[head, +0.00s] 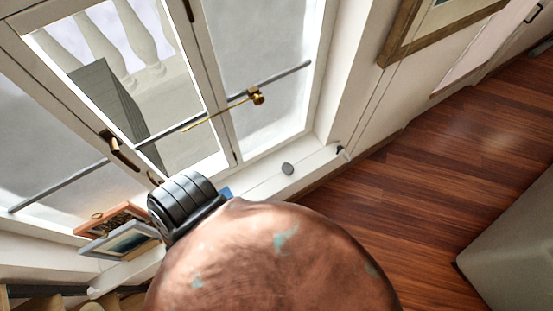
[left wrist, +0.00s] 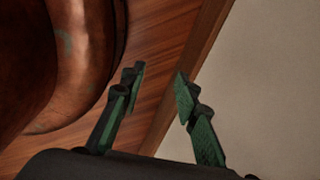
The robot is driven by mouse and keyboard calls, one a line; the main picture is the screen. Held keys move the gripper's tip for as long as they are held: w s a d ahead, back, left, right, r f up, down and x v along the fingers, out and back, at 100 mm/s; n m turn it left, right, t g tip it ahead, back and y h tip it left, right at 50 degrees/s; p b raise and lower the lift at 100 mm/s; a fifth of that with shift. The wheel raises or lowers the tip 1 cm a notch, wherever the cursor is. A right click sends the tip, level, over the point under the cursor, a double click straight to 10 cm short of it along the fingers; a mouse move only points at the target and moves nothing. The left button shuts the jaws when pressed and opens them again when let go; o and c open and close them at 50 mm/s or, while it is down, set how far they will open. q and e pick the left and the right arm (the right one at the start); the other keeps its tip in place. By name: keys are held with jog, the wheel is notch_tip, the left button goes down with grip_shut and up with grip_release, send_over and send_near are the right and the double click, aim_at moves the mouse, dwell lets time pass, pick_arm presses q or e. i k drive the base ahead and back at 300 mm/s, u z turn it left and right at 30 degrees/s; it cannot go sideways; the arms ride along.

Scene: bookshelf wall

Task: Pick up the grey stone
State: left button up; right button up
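A small grey stone (head: 287,168) lies on the white window ledge (head: 318,160), below the window in the head view. It is just beyond the top edge of a large copper vessel, apart from it in the picture. My left gripper (left wrist: 158,80) shows only in the left wrist view. Its two green-padded fingers stand apart with nothing between them. The stone is not visible in that view. My right gripper is not in view.
The copper vessel (head: 270,260) with green patches fills the lower middle; a similar copper surface (left wrist: 65,60) is left of my left fingers. A black ribbed cylinder (head: 182,203), a blue item (head: 226,192) and framed pictures (head: 122,240) are nearby. Wooden floor (head: 430,170) is clear at right.

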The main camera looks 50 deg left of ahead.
aim_at(288, 168)
jog(key=k, duration=0.35)
jog(key=u, duration=0.7)
